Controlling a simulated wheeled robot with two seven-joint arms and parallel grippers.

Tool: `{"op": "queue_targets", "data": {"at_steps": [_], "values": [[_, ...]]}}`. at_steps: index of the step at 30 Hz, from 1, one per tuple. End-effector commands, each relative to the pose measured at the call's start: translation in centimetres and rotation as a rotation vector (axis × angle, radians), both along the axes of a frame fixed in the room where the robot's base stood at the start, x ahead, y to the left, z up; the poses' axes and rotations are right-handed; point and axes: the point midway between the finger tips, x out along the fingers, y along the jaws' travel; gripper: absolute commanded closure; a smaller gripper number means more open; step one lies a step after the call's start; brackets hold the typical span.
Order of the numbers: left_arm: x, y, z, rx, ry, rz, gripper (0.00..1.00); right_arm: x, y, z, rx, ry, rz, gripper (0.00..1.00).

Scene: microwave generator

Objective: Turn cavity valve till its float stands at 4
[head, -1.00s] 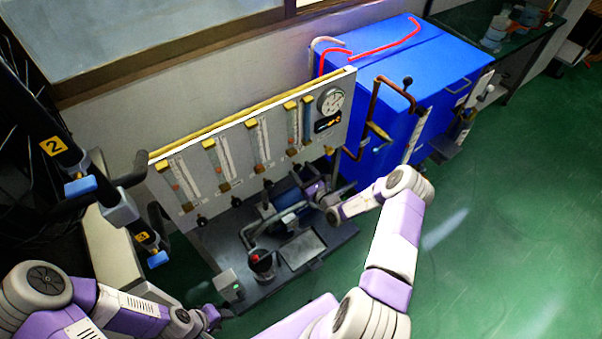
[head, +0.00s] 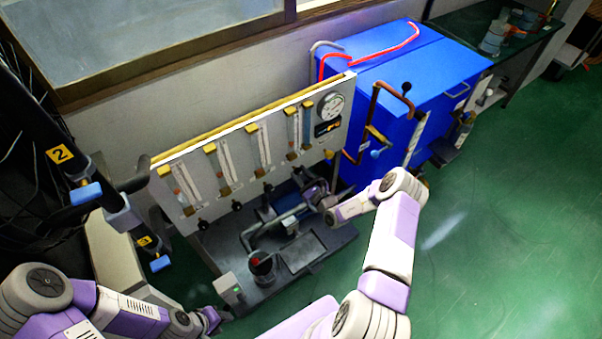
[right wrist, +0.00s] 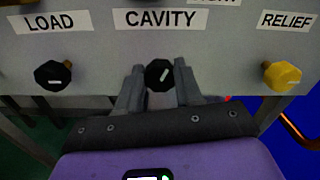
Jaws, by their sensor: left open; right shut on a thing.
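The black cavity valve knob (right wrist: 159,75) sits under the CAVITY label (right wrist: 160,18) in the right wrist view, its white mark tilted up to the right. My right gripper (right wrist: 159,88) is shut on this knob, one finger on each side. In the head view my right gripper (head: 318,184) is at the lower right of the flowmeter panel (head: 274,151), partly hidden by my arm. The panel carries several upright tubes; the cavity float is too small to read. My left gripper (head: 213,318) is open and low at the left, away from the panel.
A black LOAD knob (right wrist: 53,75) is left of the cavity knob and a yellow RELIEF knob (right wrist: 282,76) is right of it. A round gauge (head: 331,105) is at the panel's upper right. A blue cabinet (head: 420,80) with bent pipes stands to the right. Green floor is open at right.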

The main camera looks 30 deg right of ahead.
Motion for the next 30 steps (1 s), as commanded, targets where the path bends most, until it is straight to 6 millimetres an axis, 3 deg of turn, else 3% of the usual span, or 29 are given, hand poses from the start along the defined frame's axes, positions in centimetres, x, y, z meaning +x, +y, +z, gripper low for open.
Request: {"op": "queue_targets", "data": {"at_steps": [1, 7, 17, 18, 22, 30], "values": [[0.01, 0.00, 0.95, 0.000, 0.000, 0.000, 0.57, -0.04, 0.12, 0.28, -0.050, 0.001, 0.002, 0.95], [0.01, 0.00, 1.79, 0.000, 0.000, 0.000, 0.57, -0.07, 0.09, 0.07, -0.200, -0.012, 0.001, 0.95], [0.01, 0.00, 1.69, 0.000, 0.000, 0.000, 0.57, -0.07, 0.08, -0.11, -0.217, -0.014, 0.000, 0.95], [0.01, 0.00, 1.69, 0.000, 0.000, 0.000, 0.57, -0.08, 0.08, -0.11, -0.217, -0.014, 0.000, 0.60], [0.01, -0.01, 1.69, 0.000, 0.000, 0.000, 0.57, -0.07, 0.07, -0.09, -0.217, -0.014, 0.000, 0.40], [0.00, -0.01, 1.71, 0.000, 0.000, 0.000, 0.57, -0.08, 0.05, -0.04, -0.216, -0.015, 0.000, 0.39]]}}
